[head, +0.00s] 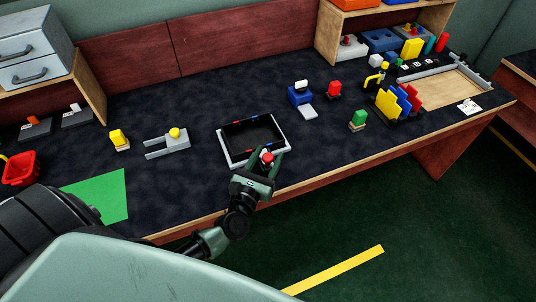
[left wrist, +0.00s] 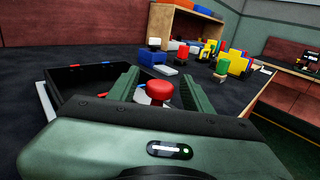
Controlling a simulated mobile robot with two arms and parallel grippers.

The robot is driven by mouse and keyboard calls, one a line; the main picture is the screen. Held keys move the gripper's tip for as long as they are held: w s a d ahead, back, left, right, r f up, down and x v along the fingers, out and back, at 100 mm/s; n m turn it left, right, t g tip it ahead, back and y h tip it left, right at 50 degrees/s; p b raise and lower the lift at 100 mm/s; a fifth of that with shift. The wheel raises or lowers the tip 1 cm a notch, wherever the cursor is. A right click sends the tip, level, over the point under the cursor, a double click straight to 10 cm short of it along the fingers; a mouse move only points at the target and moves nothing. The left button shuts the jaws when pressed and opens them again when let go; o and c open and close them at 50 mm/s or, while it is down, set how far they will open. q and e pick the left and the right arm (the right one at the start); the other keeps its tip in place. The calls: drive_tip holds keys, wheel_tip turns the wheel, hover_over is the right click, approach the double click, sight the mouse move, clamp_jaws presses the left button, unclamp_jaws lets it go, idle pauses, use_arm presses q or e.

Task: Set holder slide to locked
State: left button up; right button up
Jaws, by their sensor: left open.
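A holder with a light grey frame (head: 222,147) and a dark inside stands near the table's front edge, with small red and blue marks on its far rim. It also shows in the left wrist view (left wrist: 72,78). A red round knob (head: 267,157) is at its front right; I take it for the slide's handle. My left gripper (head: 266,163) is open at the knob. In the left wrist view the red knob (left wrist: 158,89) stands between the two green fingers, with gaps visible on both sides. The knob's base is mostly hidden. My right gripper is not in view.
A grey fork-shaped fixture (head: 170,145) with a yellow knob stands left of the holder. A blue block with a grey plate (head: 301,97), a red piece (head: 334,90) and a green piece (head: 358,120) stand to its right. Dark table surface between them is clear.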

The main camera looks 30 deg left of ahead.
use_arm(q)
drive_tip(key=shift+w, duration=0.1)
clamp_jaws()
idle(1.4)
